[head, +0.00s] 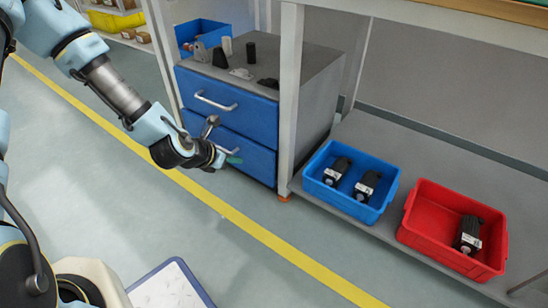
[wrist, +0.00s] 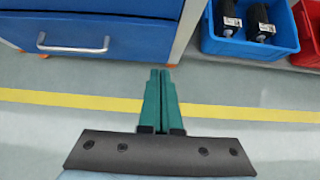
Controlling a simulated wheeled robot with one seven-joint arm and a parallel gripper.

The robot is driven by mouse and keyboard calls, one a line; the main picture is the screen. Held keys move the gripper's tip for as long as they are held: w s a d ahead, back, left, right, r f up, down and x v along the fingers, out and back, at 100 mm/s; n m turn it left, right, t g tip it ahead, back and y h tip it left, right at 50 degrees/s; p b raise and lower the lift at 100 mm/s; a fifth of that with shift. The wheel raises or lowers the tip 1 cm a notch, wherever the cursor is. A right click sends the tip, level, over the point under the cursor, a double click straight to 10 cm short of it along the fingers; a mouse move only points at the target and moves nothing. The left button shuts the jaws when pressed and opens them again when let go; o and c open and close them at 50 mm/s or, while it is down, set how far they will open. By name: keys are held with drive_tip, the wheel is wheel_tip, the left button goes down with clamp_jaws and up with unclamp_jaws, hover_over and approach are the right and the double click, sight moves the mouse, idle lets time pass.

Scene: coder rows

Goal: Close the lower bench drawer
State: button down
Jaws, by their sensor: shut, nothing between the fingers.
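The bench cabinet has two blue drawers. The upper drawer (head: 222,103) has a pale bar handle and looks closed. The lower drawer (head: 258,160) looks about flush with it in the head view; I cannot make out any clear gap. My wrist and gripper (head: 235,158) hide part of its front and handle. In the wrist view a blue drawer front (wrist: 130,38) with its handle (wrist: 72,46) fills the upper left. My gripper's green fingers (wrist: 160,73) are together and empty, over the floor in front of the cabinet, right of the handle and apart from it.
A bench leg (head: 290,100) stands just right of the cabinet. A blue bin (head: 345,206) and a red bin (head: 430,240) with black parts sit on the low shelf. Small parts and a blue bin stand on the cabinet top. Floor with a yellow line (head: 250,229) is clear in front.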

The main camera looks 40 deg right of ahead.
sight(267, 150)
drive_tip(key=b+x, duration=0.1)
drive_tip(key=x, duration=0.3)
drive_tip(key=d+r+b+x, duration=0.1)
drive_tip(key=b+x, duration=0.1)
drive_tip(key=x, duration=0.2)
drive_tip(key=b+x, duration=0.2)
drive_tip(key=x, duration=0.2)
drive_tip(key=shift+d+r, duration=0.2)
drive_tip(key=shift+d, duration=0.2)
drive_tip(key=shift+w+d+r, duration=0.1)
drive_tip(key=shift+d, duration=0.25)
drive_tip(key=shift+w+d+r, duration=0.1)
drive_tip(key=shift+d+r, duration=0.05)
drive_tip(key=shift+d, duration=0.25)
drive_tip(key=shift+w+d+p, duration=0.15)
drive_tip(key=shift+d+p, duration=0.25)
drive_tip(key=shift+d, duration=0.45)
